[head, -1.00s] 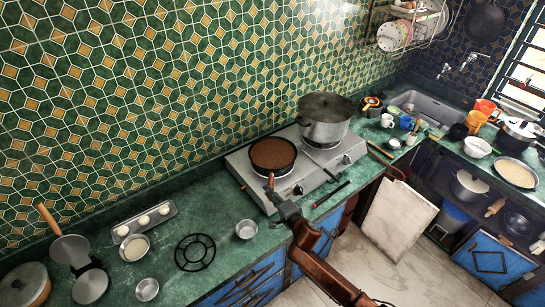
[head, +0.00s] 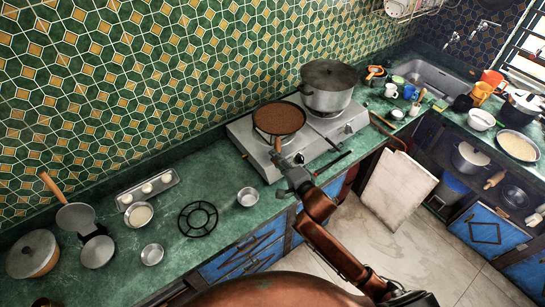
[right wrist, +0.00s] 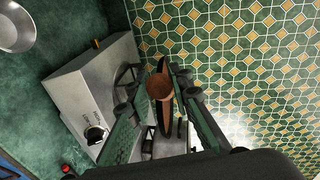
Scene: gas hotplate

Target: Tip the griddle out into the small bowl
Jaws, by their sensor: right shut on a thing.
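The griddle (head: 279,118) is a round dark pan with a brown layer covering its inside. It is held a little above the left burner of the hotplate, slightly tilted. My right gripper (head: 279,156) is shut on its handle (head: 277,145). In the right wrist view the fingers close around the brown handle (right wrist: 160,87), and the griddle beyond shows nearly edge-on. A small metal bowl (head: 248,197) stands empty on the counter left of the hotplate; a bowl also shows in the right wrist view (right wrist: 15,27). My left gripper is not in view.
A black ring trivet (head: 198,219), another small bowl (head: 152,254) and a filled bowl (head: 139,215) lie further left. The tiled wall rises behind.

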